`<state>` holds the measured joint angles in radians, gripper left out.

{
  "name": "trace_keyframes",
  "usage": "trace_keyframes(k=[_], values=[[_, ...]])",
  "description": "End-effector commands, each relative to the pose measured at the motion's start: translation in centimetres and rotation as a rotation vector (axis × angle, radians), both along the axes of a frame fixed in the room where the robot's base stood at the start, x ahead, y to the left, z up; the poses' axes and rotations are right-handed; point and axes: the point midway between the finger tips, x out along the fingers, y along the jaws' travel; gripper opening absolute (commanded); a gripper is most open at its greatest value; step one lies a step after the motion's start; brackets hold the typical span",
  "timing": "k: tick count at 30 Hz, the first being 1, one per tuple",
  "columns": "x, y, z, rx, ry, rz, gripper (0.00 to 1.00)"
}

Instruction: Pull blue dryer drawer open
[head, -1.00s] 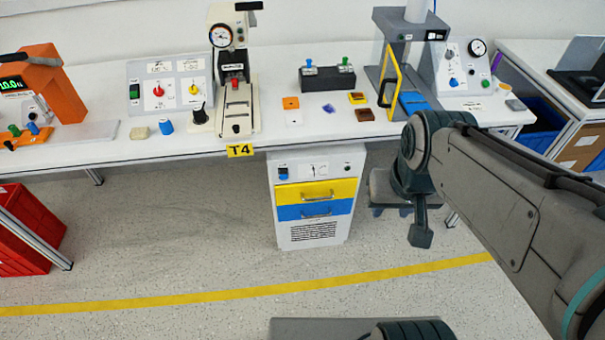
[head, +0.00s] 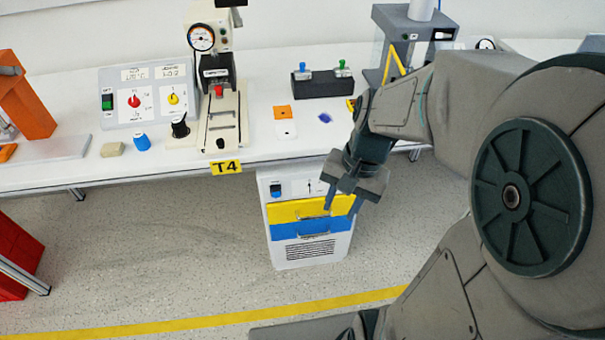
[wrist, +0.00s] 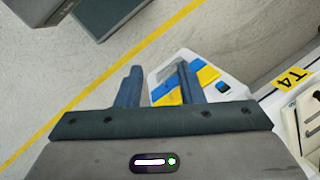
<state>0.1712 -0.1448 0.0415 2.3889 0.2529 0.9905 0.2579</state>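The white dryer cabinet (head: 312,255) stands on the floor under the front of the bench. Its blue drawer (head: 285,230) is below the yellow drawer (head: 285,212). The blue drawer's handle (head: 314,234) is a thin metal bar, and both drawers look shut. My gripper (head: 342,207) is open and empty, in front of the cabinet's right side, covering part of the yellow drawer's right end. In the wrist view, my gripper's two fingers (wrist: 159,85) are spread, with the blue drawer (wrist: 172,97) partly seen between them. I cannot tell how far the fingers are from the handles.
The bench top edge (head: 140,177) with the T4 label (head: 226,167) overhangs the cabinet. A red crate (head: 18,250) is at far left. The floor in front of the cabinet is clear, with a yellow line (head: 230,318) across it.

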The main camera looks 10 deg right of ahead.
Motion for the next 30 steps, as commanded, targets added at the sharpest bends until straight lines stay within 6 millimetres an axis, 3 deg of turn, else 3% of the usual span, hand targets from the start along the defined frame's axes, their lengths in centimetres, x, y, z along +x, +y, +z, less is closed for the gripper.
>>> trace_keyframes(k=[1, 17, 30], values=[[0.6, -0.1, -3.1, 0.041, 0.063, -0.082, 0.34], [7.6, -0.8, -22.4, 0.507, 0.717, -0.941, 0.34], [13.0, -5.1, -40.1, 0.98, 1.344, -1.553, 0.34]])
